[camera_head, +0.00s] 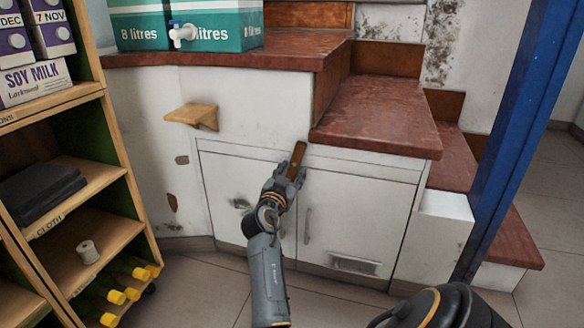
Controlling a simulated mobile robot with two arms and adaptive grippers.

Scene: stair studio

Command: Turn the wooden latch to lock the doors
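The wooden latch (298,158) is a dark brown bar at the top middle of the white cabinet front. It stands close to upright, its top leaning slightly right. The left door (225,185) and right door (355,215) sit below it and look closed. The gripper hides part of the left door and the seam between the doors. Whether the fingers grip the latch is too small to tell.
A wooden shelf unit (115,165) with cartons, dark cloths and yellow-capped bottles stands at the left. A small wooden bracket (195,114) juts from the cabinet wall. Red-brown steps (375,115) rise at the right beside a blue post (520,135). Tiled floor lies in front.

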